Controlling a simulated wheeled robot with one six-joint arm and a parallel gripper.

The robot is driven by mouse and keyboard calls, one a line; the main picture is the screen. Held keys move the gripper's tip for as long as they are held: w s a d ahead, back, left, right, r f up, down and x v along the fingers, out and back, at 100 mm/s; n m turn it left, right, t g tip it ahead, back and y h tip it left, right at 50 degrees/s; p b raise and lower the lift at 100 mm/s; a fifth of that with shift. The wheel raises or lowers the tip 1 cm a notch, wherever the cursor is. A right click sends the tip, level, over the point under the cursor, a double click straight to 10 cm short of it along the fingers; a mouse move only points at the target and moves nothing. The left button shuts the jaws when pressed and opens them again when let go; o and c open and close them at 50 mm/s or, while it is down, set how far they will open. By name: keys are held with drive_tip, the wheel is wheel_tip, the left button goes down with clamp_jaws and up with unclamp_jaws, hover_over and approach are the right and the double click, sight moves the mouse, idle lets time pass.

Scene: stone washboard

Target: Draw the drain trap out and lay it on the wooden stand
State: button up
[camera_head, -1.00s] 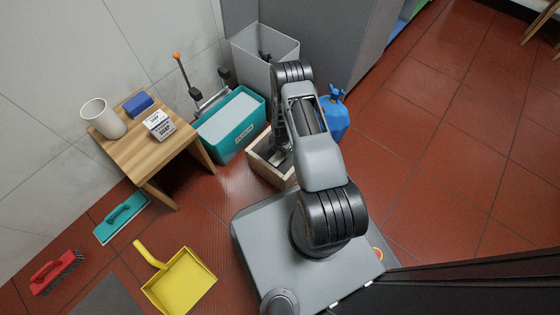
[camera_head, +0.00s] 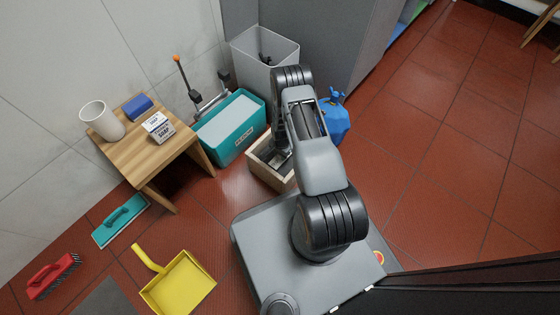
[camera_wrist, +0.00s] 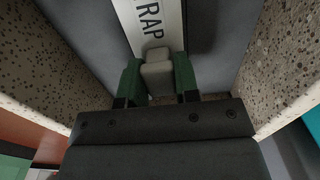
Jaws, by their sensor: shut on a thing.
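The drain trap (camera_wrist: 150,20) shows in the wrist view as a pale strip lettered "RAP" with a beige knob (camera_wrist: 157,72). The green fingers of my gripper (camera_wrist: 157,80) are shut on the knob, one on each side. Speckled stone walls (camera_wrist: 285,60) rise left and right of the trap, so it still lies between them. In the head view the stone washboard box (camera_head: 272,179) sits below my arm, which hides the fingertips and most of the trap. The wooden stand (camera_head: 175,145) is to the left, against the wall.
On the stand are a white cup (camera_head: 102,121), a blue block (camera_head: 138,105) and soap boxes (camera_head: 158,127). A teal bucket (camera_head: 230,127) stands between stand and box. A blue container (camera_head: 336,118) is right of my arm. A yellow dustpan (camera_head: 180,284) lies in front.

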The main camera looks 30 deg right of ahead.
drive_tip(key=shift+r, duration=0.3)
clamp_jaws()
drive_tip(key=shift+r+p, duration=3.65)
drive_tip(key=shift+r, duration=1.25)
